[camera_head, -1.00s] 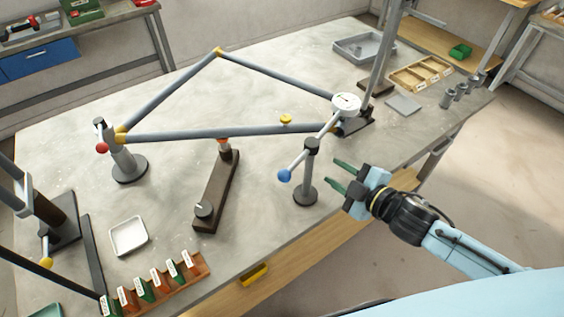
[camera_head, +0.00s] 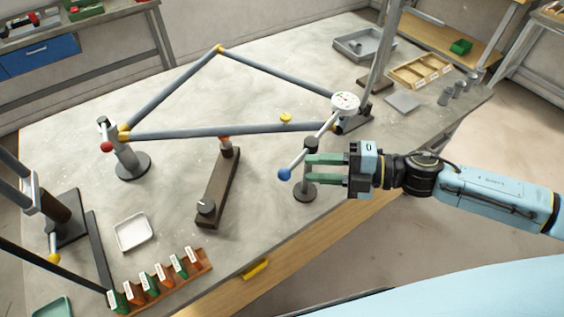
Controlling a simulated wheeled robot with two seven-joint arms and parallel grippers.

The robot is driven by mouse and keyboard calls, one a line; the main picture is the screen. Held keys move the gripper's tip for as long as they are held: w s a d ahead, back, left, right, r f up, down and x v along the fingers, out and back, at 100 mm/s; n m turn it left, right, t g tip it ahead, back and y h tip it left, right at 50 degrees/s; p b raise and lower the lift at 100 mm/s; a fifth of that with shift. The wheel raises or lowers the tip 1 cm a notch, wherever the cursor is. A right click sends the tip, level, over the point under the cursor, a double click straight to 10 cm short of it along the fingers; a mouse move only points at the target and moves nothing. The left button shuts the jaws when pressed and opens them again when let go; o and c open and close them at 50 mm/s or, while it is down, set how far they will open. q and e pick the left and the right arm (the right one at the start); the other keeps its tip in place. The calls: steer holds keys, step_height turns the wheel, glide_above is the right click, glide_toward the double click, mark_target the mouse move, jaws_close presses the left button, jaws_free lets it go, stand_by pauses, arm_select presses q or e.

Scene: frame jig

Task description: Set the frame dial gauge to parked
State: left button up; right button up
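The dial gauge (camera_head: 345,102) has a round white face with small dark and red marks, too small to read. It sits at the right corner of the grey tube frame (camera_head: 205,132), above a dark clamp block. My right gripper (camera_head: 302,170) has green fingers, held apart and pointing left. My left gripper is not in view.
A left post (camera_head: 132,160) with a red-ball lever supports the frame's left corner. A dark bar fixture (camera_head: 218,188), a white tray (camera_head: 132,232) and a rack of labelled blocks (camera_head: 160,280) stand nearer. Wooden and grey trays (camera_head: 420,72) are at the back right.

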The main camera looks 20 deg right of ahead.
steer(key=p+x, duration=0.1)
steer(key=x, duration=0.6)
steer(key=shift+w+a, duration=0.2)
steer(key=shift+a, duration=0.15)
steer(key=shift+c, duration=0.2)
jaws_close()
